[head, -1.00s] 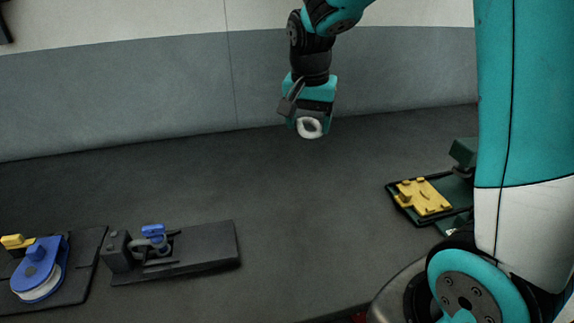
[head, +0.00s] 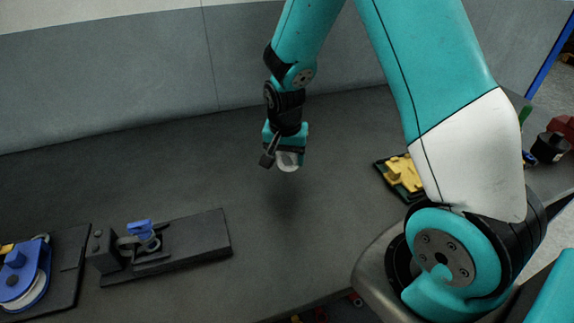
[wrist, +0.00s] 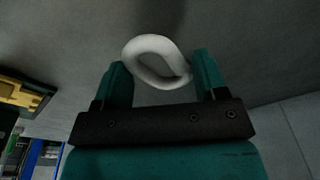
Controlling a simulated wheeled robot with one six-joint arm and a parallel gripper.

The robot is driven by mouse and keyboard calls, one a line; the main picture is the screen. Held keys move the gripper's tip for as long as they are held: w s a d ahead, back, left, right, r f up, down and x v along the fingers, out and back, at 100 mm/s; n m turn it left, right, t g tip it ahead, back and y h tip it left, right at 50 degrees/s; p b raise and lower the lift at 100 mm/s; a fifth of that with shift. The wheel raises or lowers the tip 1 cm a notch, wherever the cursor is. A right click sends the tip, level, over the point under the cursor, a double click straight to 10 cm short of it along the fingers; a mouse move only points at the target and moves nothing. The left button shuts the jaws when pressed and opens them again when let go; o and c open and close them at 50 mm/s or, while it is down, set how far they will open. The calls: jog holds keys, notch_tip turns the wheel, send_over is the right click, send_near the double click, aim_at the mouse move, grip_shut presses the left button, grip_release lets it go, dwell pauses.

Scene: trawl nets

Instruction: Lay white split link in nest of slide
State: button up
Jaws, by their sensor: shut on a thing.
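The white split link (head: 288,161) is a thick oval ring at the tip of my gripper (head: 287,157), held in the air above the dark table. In the wrist view the link (wrist: 132,60) sits between the two teal fingers of my gripper (wrist: 161,68) and sticks out past their tips. Its split is not clear to see. A yellow notched block (head: 402,173) on a dark tray lies right of my gripper, partly hidden by my arm; it may be the slide, but I cannot tell. It shows in part at the left of the wrist view (wrist: 25,95).
A black fixture plate (head: 205,235) with a blue-handled clamp (head: 139,228) lies at left. A blue spool-like device (head: 22,275) on a dark plate is at the far left. A wall runs behind the table. The table's middle is clear. Dark and red items (head: 550,147) stand far right.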

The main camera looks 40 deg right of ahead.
aim_at(287, 174)
jog(key=shift+f, duration=1.9)
jog(key=shift+f, duration=0.2)
jog(key=o, duration=1.1)
jog(key=shift+c, duration=0.2)
jog(key=shift+r, duration=0.15)
